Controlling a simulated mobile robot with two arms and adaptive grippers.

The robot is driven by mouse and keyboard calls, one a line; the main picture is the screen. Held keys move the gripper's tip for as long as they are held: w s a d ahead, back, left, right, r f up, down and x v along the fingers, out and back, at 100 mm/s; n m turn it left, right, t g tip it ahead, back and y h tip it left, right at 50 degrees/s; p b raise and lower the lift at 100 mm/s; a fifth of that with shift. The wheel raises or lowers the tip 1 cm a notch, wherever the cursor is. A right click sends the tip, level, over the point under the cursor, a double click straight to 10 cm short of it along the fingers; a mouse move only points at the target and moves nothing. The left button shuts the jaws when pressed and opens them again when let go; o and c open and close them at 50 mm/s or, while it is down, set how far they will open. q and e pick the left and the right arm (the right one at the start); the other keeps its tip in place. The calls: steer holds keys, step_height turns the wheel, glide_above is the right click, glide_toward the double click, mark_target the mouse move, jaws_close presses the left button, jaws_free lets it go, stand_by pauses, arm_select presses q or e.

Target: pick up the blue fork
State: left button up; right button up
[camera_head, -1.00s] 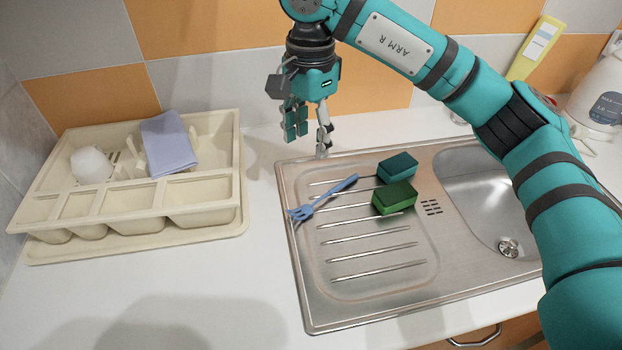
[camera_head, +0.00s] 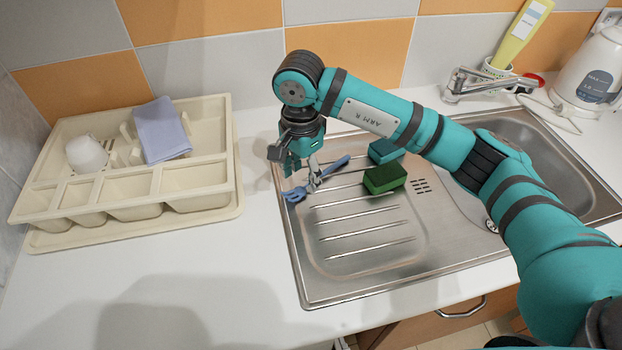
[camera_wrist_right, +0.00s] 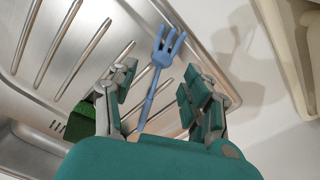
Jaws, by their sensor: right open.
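The blue fork (camera_head: 332,171) lies on the ridged drainboard of the steel sink (camera_head: 360,262), tines toward the left edge. My right gripper (camera_head: 302,172) is open and just above the fork, partly covering it in the head view. In the right wrist view the fork (camera_wrist_right: 160,65) runs between the two open fingers of my right gripper (camera_wrist_right: 160,92), tines pointing away. The fingers look apart from it on both sides, and the far part of its handle is hidden by the gripper body. My left gripper is not in view.
A green sponge (camera_head: 385,179) and a teal sponge (camera_head: 385,151) lie right of the fork. A cream dish rack (camera_head: 225,150) holding a white cup (camera_head: 87,154) and a blue cloth (camera_head: 161,130) stands at left. A faucet (camera_head: 470,84) and kettle (camera_head: 594,76) are at back right.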

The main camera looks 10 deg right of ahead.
mark_target(302, 189)
steer(key=shift+f+p, duration=0.3)
steer(key=shift+f, duration=1.35)
jaws_close()
